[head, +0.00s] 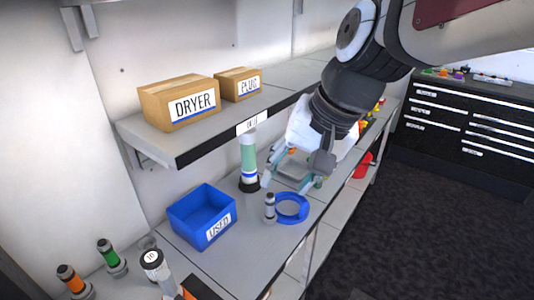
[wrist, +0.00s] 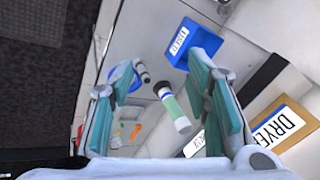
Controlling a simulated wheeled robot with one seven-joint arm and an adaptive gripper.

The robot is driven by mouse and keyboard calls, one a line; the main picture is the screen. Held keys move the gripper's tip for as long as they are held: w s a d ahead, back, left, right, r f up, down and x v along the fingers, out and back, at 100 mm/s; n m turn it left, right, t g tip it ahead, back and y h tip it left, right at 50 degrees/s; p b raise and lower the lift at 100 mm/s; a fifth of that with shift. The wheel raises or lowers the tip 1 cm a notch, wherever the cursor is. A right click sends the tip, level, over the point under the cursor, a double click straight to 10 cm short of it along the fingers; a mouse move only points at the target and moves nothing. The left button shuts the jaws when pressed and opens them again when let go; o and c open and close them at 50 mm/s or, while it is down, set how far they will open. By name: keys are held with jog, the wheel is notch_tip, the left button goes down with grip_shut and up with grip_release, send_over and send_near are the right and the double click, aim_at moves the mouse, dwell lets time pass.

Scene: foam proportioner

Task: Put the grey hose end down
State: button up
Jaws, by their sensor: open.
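A small grey cylindrical piece, apparently the grey hose end (head: 269,207), stands upright on the bench at the left edge of a blue ring (head: 304,213). I cannot tell whether they are joined. In the wrist view the grey hose end (wrist: 142,72) shows between my fingers, beside the blue ring, part of which is hidden by the left finger. My gripper (head: 287,187) is open with nothing between its fingers. It hangs above the bench, behind and above the ring; in the wrist view its teal finger pads (wrist: 165,82) are wide apart.
A green and white cylinder with a black base (head: 249,160) stands close to my left finger. A blue bin labelled USED (head: 205,217) is at left. A shelf (head: 215,132) with two cardboard boxes overhangs the bench. Several fittings stand at front left. A black drawer cabinet (head: 450,125) is at right.

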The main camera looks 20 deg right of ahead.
jog(key=s+d+r+n+t+h, duration=0.1)
jog(key=s+n+h, duration=0.1)
jog(key=s+n, duration=0.3)
jog(key=shift+s+d+r, duration=0.2)
jog(key=shift+s+r, duration=0.2)
jog(key=shift+s, duration=0.55)
jog(key=shift+o, duration=0.6)
jog(key=shift+s+d+n+t+h, duration=0.2)
jog(key=shift+s+n+t+h, duration=0.15)
jog(key=shift+n, duration=0.15)
jog(key=n+g+b, duration=0.1)
jog(key=n+b, duration=0.1)
jog(key=b, duration=0.2)
send_over(270, 195)
jog(key=s, duration=0.3)
notch_tip(270, 195, down, 22)
jog(key=shift+y, duration=0.45)
jog(key=b+x, duration=0.1)
jog(key=x, duration=0.2)
jog(key=b+x, duration=0.1)
jog(key=x, duration=0.3)
jog(key=shift+d, duration=0.3)
jog(key=shift+s+b+x, duration=0.15)
jog(key=shift+b+x, duration=0.3)
jog(key=shift+x, duration=1.05)
jog(key=shift+s+b+x, duration=0.15)
jog(key=shift+b+x, duration=0.3)
jog(key=shift+x, duration=1.05)
grip_shut()
